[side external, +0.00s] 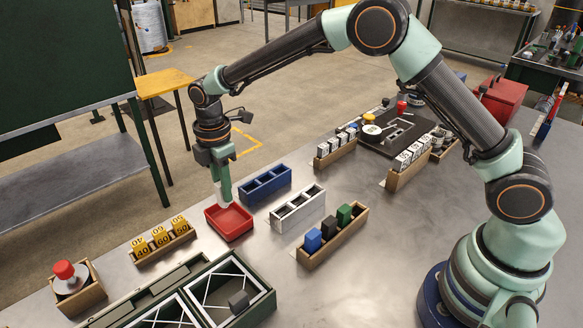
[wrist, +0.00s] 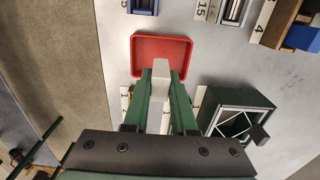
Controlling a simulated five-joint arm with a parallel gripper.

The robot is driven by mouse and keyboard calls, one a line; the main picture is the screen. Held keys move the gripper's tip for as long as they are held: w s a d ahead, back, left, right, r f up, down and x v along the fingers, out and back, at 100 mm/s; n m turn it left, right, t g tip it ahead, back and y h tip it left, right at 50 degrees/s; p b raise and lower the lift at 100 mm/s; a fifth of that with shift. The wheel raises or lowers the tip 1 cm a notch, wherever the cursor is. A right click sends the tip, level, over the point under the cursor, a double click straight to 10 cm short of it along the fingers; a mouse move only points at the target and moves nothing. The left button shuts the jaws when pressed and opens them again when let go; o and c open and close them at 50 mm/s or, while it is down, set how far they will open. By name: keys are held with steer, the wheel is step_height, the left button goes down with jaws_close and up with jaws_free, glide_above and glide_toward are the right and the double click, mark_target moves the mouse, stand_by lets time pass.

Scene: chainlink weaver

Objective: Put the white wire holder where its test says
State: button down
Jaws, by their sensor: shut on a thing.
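My gripper (side external: 222,182) is shut on the white wire holder (wrist: 161,69), a small pale block between the fingertips. In the side view the holder (side external: 226,199) shows as a light piece below the fingers, at the red tray (side external: 244,236). In the wrist view it overlaps the tray's near rim and its open floor (wrist: 160,46). I cannot tell whether it touches the tray. The tray looks otherwise empty. A dark board (side external: 385,145) with a white round piece and yellow and red knobs stands at the back.
A blue rack (side external: 265,184) and a white rack (side external: 297,208) stand right of the tray. A wooden rack (side external: 331,245) holds blue, black and green blocks. A wooden rack of yellow numbered blocks (side external: 161,238) is at the left. A dark green divided box (side external: 240,262) is in front.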

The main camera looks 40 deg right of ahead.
steer(key=shift+f, duration=2.1)
steer(key=c, duration=0.7)
jaws_free()
steer(key=shift+f, duration=0.15)
